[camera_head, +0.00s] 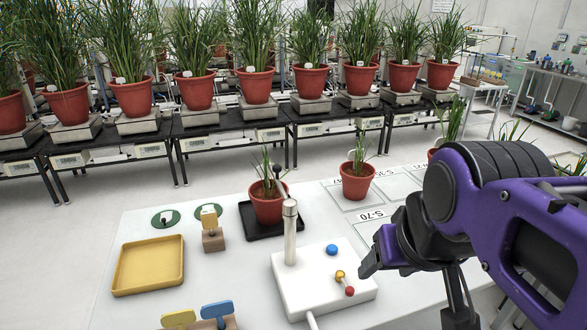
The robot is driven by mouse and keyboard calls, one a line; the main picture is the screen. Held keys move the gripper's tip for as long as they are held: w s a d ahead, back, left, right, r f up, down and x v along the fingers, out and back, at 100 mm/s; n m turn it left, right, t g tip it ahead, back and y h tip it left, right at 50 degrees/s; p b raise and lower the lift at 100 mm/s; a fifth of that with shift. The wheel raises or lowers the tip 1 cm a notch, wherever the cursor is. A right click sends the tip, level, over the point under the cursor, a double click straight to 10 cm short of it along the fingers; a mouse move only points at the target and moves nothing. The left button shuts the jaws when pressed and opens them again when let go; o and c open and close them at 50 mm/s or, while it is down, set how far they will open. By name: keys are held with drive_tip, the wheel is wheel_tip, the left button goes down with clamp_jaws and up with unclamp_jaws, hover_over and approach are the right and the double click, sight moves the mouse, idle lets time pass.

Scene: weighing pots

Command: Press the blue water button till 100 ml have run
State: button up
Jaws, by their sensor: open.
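The blue button (331,250) sits on top of a white box (296,287) on the near white table. A yellow knob (340,275) and a red knob (350,291) are on the same box, in front of the button and to its right. No water or volume reading is visible.
A yellow tray (148,265), green discs (165,219) and a wooden block with a yellow tag (212,238) are on the left. Yellow and blue tags (217,310) stand at the front edge. Another pot (357,182) stands behind, on a labelled square. Plant benches line the back.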

clamp_jaws()
idle(1.5)
